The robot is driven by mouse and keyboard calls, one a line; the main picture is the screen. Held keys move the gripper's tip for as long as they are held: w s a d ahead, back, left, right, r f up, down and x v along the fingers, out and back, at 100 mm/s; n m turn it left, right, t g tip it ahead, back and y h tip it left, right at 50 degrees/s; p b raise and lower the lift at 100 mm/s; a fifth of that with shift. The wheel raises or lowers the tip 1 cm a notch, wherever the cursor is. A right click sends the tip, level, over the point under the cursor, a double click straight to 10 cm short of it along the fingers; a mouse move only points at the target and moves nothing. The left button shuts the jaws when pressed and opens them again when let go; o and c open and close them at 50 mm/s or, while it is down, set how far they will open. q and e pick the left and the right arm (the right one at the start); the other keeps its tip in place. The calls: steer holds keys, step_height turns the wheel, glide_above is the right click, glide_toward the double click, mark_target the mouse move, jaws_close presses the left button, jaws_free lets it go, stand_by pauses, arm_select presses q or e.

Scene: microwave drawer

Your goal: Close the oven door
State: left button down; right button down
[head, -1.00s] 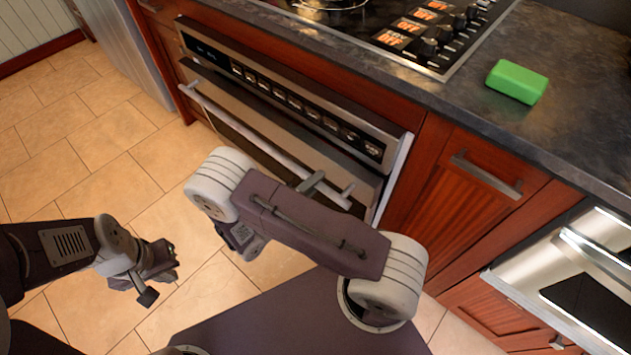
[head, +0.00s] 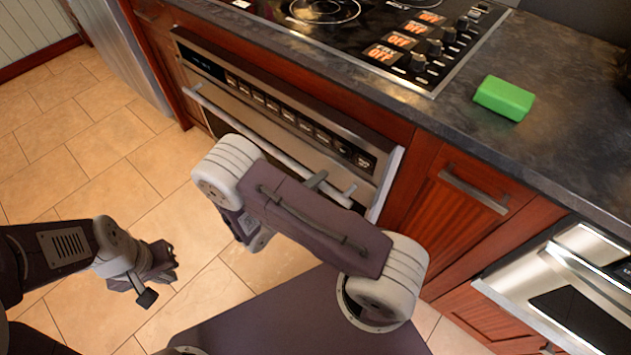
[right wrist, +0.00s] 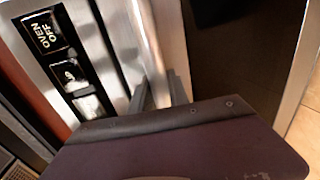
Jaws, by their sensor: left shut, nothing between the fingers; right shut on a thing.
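The oven door (right wrist: 235,70) has dark glass with a silver frame; in the head view its top edge is close below the control panel (head: 280,112), and I cannot tell whether a gap is left. Its long silver handle (head: 222,113) runs along the top. My left gripper (head: 158,272) is shut and empty, out over the floor, apart from the oven.
A cooktop (head: 375,25) is set in the dark counter (head: 450,120), with a green block (head: 504,98) to its right. A second silver appliance (head: 570,290) stands at lower right, beside a wooden cupboard (head: 460,200). The tiled floor (head: 90,150) is open at left.

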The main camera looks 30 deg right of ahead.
steer(key=shift+r, duration=0.2)
steer(key=shift+d, duration=0.1)
steer(key=c, duration=1.5)
jaws_free()
steer(key=shift+o, duration=1.2)
steer(key=shift+d, duration=0.1)
steer(key=p+v, duration=0.1)
steer(key=v, duration=0.8)
